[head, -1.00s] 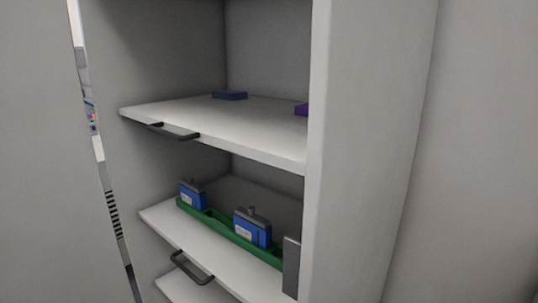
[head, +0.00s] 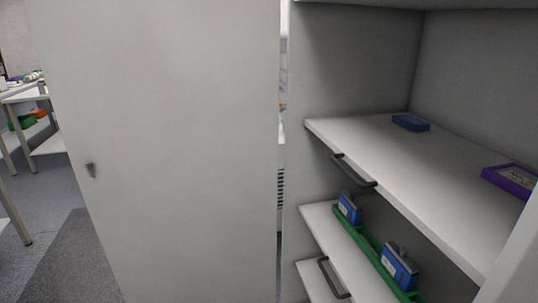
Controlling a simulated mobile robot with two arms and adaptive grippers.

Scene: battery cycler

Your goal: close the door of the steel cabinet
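The steel cabinet (head: 345,75) stands open on the right side of the head view. Its pale grey door (head: 175,130) stands swung open to the left of the shelves and fills the left-middle of the view. A narrow gap shows between the door and the cabinet's left side wall. Neither of my grippers is in the head view, so their state is hidden.
The upper shelf (head: 400,180) holds a blue box (head: 410,122) and a purple box (head: 512,180). Below, a green tray (head: 365,243) carries blue battery-like packs (head: 398,265). Dark pull handles (head: 353,172) stick out of the shelf fronts. A white table (head: 28,92) stands far left beyond open floor (head: 50,215).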

